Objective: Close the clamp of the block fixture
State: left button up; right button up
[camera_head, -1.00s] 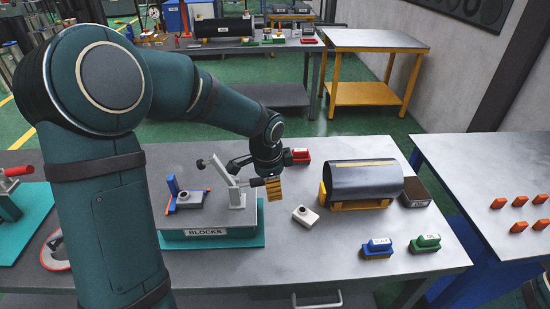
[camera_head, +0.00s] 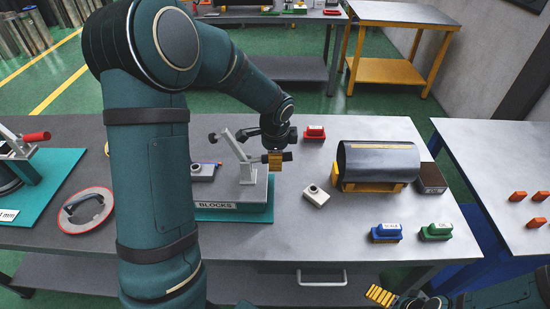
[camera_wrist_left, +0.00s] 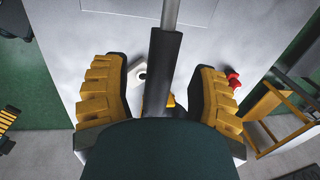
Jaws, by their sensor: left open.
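The block fixture (camera_head: 252,207) is a grey block on a teal base with a BLOCKS label. Its light grey clamp (camera_head: 246,172) has an arm slanting up to the left with a dark tip, raised above the block. A grey workpiece (camera_head: 203,171) is on the fixture, partly hidden by my left arm. My left gripper (camera_head: 275,160) is at the clamp's right side. In the left wrist view its yellow-padded fingers are open, with the dark clamp handle (camera_wrist_left: 164,70) between them and gaps on both sides. My right gripper (camera_head: 381,295) is at the bottom edge, its opening unclear.
A small white-grey block (camera_head: 316,196) lies right of the fixture. A dark cylinder (camera_head: 378,161) rests on a yellow cradle behind it. Red (camera_head: 314,133), blue (camera_head: 386,232) and green (camera_head: 436,231) blocks stand around. The table's front middle is clear.

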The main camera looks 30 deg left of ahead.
pick_arm(q)
jog(key=shift+w+a+f, duration=0.15)
jog(key=shift+w+f, duration=0.05)
jog(key=shift+f, duration=0.7)
grip_shut()
